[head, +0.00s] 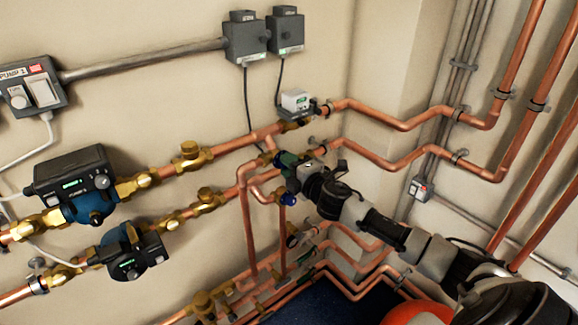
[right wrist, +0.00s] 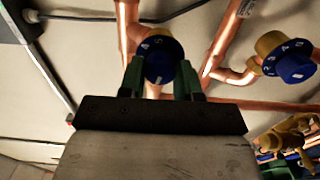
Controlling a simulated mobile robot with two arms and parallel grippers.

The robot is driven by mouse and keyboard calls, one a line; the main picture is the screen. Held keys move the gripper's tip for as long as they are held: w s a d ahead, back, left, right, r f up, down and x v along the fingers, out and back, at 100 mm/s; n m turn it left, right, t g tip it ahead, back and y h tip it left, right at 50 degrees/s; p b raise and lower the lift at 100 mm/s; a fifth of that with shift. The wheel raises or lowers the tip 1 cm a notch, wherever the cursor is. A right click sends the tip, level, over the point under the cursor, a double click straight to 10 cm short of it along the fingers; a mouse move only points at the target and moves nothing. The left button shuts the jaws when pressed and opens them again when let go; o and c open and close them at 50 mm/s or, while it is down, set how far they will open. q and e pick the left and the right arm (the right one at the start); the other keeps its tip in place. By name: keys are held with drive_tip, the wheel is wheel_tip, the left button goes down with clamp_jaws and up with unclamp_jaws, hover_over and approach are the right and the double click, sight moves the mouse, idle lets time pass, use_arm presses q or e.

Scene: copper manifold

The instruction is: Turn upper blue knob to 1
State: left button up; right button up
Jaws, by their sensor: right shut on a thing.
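The upper blue knob (right wrist: 160,58) sits on a brass valve body in the right wrist view, with white marks on its rim too small to read surely. My right gripper (right wrist: 160,78) has its green fingers on either side of this knob and is shut on it. In the head view my right gripper (head: 287,160) is at the copper pipes and hides most of this knob. A second, lower blue knob (head: 289,198) shows just below the gripper; it is also at the right in the right wrist view (right wrist: 297,66). My left gripper is not in view.
Copper pipes (head: 380,115) run along the wall around the gripper. Two pumps (head: 85,190) with brass valves stand at the left. A small grey device (head: 296,101) sits above the gripper. Grey boxes (head: 245,40) and a switch panel (head: 35,88) are on the wall.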

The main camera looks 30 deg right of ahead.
idle(0.4)
drive_tip(key=o, duration=0.9)
drive_tip(key=shift+s+d+b, duration=0.2)
drive_tip(key=shift+s+b, duration=0.6)
drive_tip(key=shift+s, duration=1.9)
drive_tip(key=shift+s+d+b, duration=0.2)
drive_tip(key=shift+s+b, duration=0.6)
drive_tip(key=shift+s, duration=1.9)
